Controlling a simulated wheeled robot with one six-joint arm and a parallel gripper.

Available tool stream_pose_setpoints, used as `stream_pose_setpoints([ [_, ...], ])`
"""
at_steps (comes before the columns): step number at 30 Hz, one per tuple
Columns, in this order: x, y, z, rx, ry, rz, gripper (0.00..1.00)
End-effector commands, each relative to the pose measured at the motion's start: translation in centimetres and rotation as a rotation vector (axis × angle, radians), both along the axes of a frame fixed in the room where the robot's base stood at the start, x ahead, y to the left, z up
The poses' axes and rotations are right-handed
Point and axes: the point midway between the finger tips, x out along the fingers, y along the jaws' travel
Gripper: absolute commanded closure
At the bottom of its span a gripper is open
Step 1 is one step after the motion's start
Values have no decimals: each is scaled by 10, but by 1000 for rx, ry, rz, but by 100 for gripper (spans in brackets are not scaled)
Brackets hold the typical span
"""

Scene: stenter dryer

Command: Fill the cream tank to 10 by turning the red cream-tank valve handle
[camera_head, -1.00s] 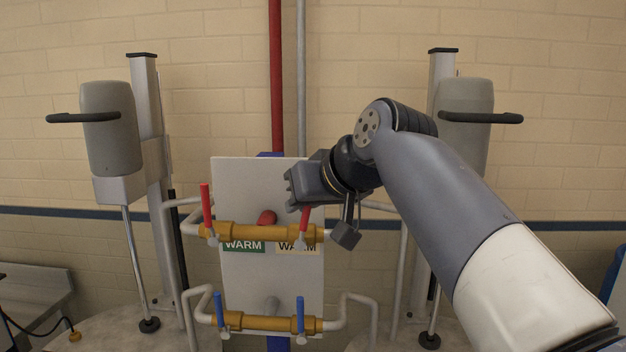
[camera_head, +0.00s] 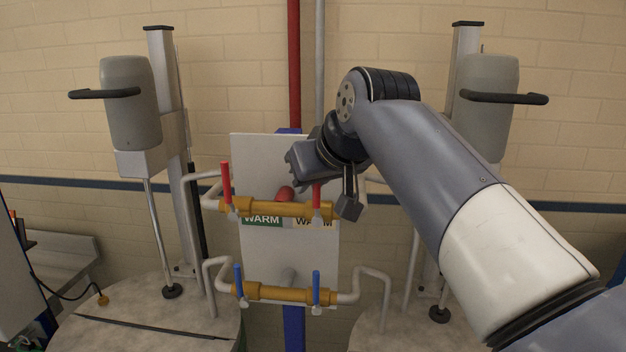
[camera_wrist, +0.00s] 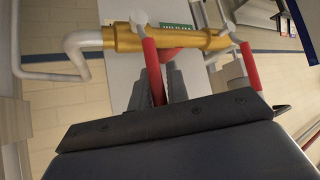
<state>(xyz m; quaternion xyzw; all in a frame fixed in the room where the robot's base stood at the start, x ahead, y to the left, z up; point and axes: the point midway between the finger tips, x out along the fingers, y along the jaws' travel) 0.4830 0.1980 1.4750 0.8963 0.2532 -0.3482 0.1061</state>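The red cream-tank valve handle (camera_head: 316,196) stands upright at the right end of the upper brass pipe (camera_head: 275,208), above the cream WARM label (camera_head: 310,223). My gripper (camera_head: 291,168) is at this handle's upper end in the head view and hides its tip. In the wrist view, which is upside down, the same handle (camera_wrist: 151,62) reaches down between my two fingers (camera_wrist: 160,92). The fingers look apart, with a gap beside the handle; contact cannot be told. The other red handle (camera_head: 226,183), above the green WARM label (camera_head: 262,220), stands upright at the left. No level readout is legible.
Two blue handles (camera_head: 239,280) (camera_head: 316,288) stand on the lower brass pipe (camera_head: 275,294). A red knob (camera_head: 285,193) sits on the white panel (camera_head: 255,165). Grey mixer columns stand either side above round tank tops (camera_head: 150,305). Bent pipes flank the panel.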

Motion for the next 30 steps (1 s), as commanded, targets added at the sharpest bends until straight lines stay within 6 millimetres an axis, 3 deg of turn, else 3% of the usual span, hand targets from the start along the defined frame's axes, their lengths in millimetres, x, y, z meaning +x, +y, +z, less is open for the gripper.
stream_pose_setpoints([
  [6,0,0,0,1,1,0,66],
  [16,-4,-2,4,3,-2,-1,66],
  [30,-57,-35,62,3,-3,-1,66],
])
